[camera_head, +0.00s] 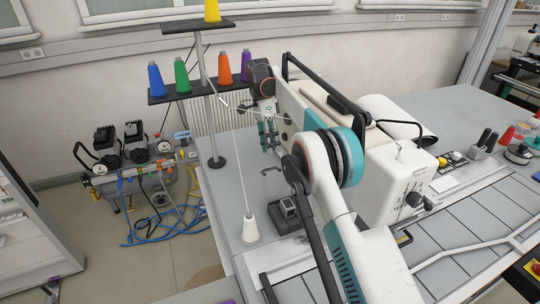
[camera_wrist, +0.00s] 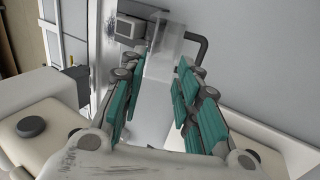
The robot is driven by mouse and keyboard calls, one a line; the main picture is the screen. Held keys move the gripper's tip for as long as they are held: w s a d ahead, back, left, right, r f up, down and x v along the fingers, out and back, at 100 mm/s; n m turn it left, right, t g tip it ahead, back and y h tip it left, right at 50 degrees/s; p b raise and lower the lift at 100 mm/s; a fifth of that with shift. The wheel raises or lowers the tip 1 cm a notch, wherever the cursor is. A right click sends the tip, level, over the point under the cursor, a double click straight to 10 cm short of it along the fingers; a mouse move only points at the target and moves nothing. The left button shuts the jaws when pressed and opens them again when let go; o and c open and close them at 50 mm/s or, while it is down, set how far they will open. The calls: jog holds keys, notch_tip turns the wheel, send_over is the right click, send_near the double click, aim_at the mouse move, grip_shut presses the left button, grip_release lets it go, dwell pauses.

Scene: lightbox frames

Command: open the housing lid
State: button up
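My gripper (camera_head: 268,147) hangs beside the left end of the white sewing machine (camera_head: 388,180) in the head view, with its fingers pointing down. In the wrist view my gripper (camera_wrist: 158,68) has its teal-padded fingers wide apart with nothing between the pads. A clear, see-through box-like cover (camera_wrist: 172,55) lies beyond the fingertips, close to the right finger; whether it touches is unclear. It may be the housing lid, but I cannot tell for certain. A small dark grey box (camera_head: 288,208) stands on the table below my gripper in the head view.
A white thread cone (camera_head: 250,230) stands on the grey table (camera_head: 225,190) left of the dark box. A thread stand (camera_head: 213,110) with several coloured spools rises left of my gripper. A black carrying handle (camera_head: 325,88) tops the machine.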

jog(key=shift+r, duration=1.4)
grip_shut()
jog(key=f+n+t+y+p, duration=0.1)
jog(key=f+n+t, duration=0.1)
jog(key=n, duration=0.4)
jog(key=a+f+n+t+y+p, duration=0.1)
jog(key=f+n+t, duration=0.2)
jog(key=n, duration=0.3)
jog(key=w+a+f+n+t+y+p, duration=0.1)
jog(key=f+n+t, duration=0.2)
jog(key=n, duration=0.3)
jog(key=shift+x, duration=0.85)
jog(key=shift+s+d, duration=0.2)
jog(key=shift+s, duration=0.4)
